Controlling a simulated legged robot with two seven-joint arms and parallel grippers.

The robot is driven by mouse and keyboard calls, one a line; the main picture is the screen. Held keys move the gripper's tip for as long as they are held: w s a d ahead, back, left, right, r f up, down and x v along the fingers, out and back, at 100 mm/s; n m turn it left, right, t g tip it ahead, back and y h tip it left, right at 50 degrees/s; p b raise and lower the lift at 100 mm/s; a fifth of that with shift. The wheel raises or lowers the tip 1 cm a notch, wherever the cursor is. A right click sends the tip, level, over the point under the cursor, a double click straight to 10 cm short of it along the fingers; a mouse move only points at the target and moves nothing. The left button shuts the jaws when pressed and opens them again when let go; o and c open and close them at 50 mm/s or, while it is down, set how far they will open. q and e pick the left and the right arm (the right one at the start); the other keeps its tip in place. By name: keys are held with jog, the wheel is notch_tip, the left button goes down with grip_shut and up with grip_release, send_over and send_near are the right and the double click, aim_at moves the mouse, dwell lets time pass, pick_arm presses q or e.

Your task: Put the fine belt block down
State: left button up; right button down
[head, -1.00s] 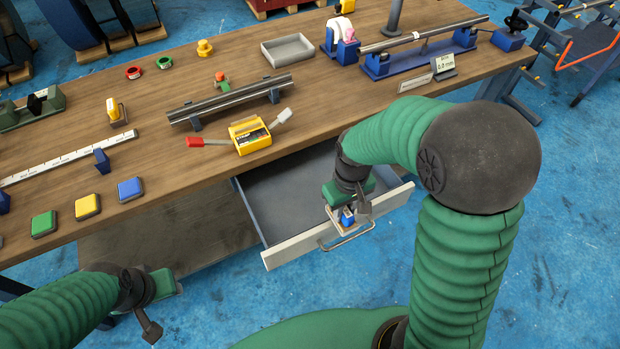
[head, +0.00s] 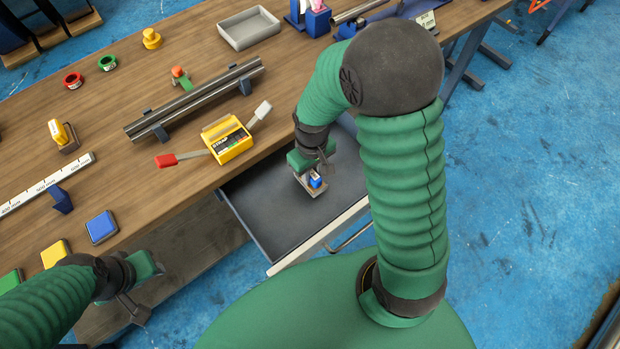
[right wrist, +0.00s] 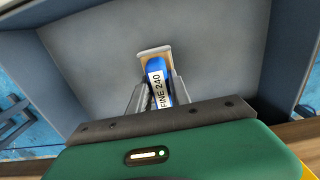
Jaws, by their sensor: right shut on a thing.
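The fine belt block (right wrist: 158,82) is blue with a white label reading "FINE 240" and has a tan and pale base. In the head view the block (head: 315,180) is in my right gripper (head: 311,177), over the open drawer (head: 269,211). In the right wrist view both fingers are closed on the block's sides, with the grey drawer floor (right wrist: 222,60) beyond it. I cannot tell whether its base touches the floor. My left gripper (head: 136,308) hangs empty at the bench's front edge; its fingers are too unclear to judge.
The yellow strapping tool (head: 228,141) with red and white handles lies on the bench just behind the drawer. A rail on supports (head: 195,98) and a grey tray (head: 248,28) are farther back. Blue and yellow pads (head: 101,227) sit left. The drawer is otherwise empty.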

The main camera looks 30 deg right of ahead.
jog(key=f, duration=0.3)
jog(key=shift+w+f+b, duration=0.2)
jog(key=shift+f+b, duration=0.1)
jog(key=shift+b, duration=0.05)
jog(key=shift+s+r, duration=0.1)
jog(key=shift+s, duration=0.05)
jog(key=c, duration=1.2)
grip_release()
notch_tip(320, 180, up, 12)
jog(key=p, duration=0.3)
jog(key=s+a+t, duration=0.2)
jog(key=s+a, duration=0.2)
jog(key=shift+s+a+r+m, duration=0.2)
jog(key=shift+a+r+m, duration=0.1)
jog(key=shift+m, duration=0.1)
